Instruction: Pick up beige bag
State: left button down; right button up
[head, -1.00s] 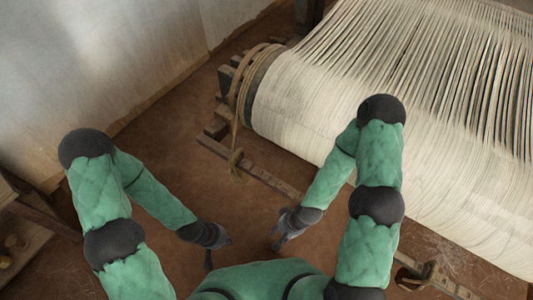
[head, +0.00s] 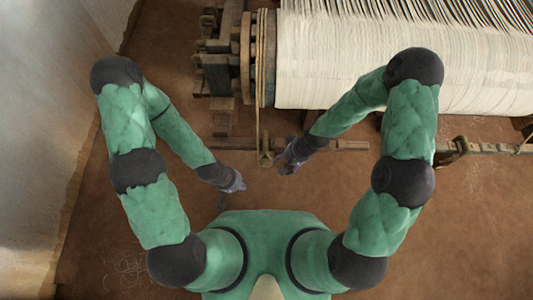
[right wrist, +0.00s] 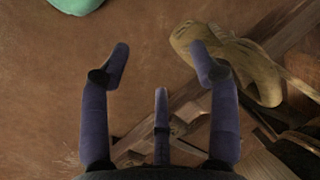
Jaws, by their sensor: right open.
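My right gripper (head: 290,158) is in front of the loom, close to a hanging rope end (head: 265,157). In the right wrist view its dark fingers (right wrist: 160,65) stand apart with nothing between them. My left gripper (head: 235,187) hangs over the brown floor, left of the right one. It is too small and dark to tell open from shut.
The loom's roll of white threads (head: 400,80) fills the upper right, with wooden wheels (head: 225,60) at its left end. A low wooden bar (head: 340,145) runs in front. A pale wall (head: 40,130) stands at left. Brown floor (head: 470,230) is clear at lower right.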

jog(key=n+h, duration=0.1)
jog(key=h, duration=0.1)
send_near(267, 136)
jog(key=f, duration=0.2)
jog(key=f+b, duration=0.1)
jog(key=f, duration=0.3)
jog(key=shift+a, duration=0.25)
jog(key=shift+a+f+b, duration=0.2)
jog(key=shift+f+b, duration=0.3)
jog(key=shift+f, duration=0.35)
jog(key=shift+a+f+b, duration=0.25)
jog(key=shift+f+b, duration=0.3)
jog(key=shift+f, duration=0.3)
jog(key=shift+a+f+b, duration=0.2)
jog(key=shift+f+b, duration=0.3)
jog(key=shift+f, duration=0.35)
jog(key=shift+r, duration=0.1)
jog(key=shift+c, duration=0.3)
jog(key=shift+s, duration=0.1)
grip_shut()
